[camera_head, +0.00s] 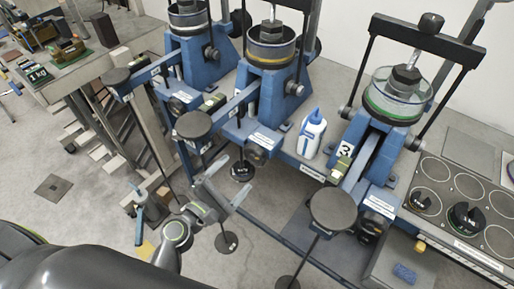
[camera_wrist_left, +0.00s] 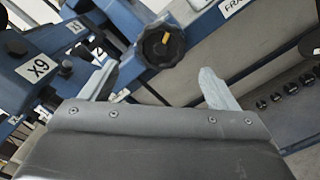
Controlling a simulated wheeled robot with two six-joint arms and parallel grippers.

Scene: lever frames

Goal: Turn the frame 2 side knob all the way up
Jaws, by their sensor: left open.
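The frame 2 side knob (camera_head: 257,156) is a dark knob on the blue beam of the middle frame, below a white label. In the left wrist view, a black lobed knob (camera_wrist_left: 162,48) with an orange mark near its top sits on a blue beam, beyond and between the fingertips. My left gripper (camera_head: 230,176) is open and empty, below and to the left of the knob in the head view, apart from it. Its two pale fingers also show spread in the left wrist view (camera_wrist_left: 158,72). My right gripper is not in view.
Frame 3's round plate (camera_head: 333,209) stands to the right. A white bottle (camera_head: 312,134) stands on the bench.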

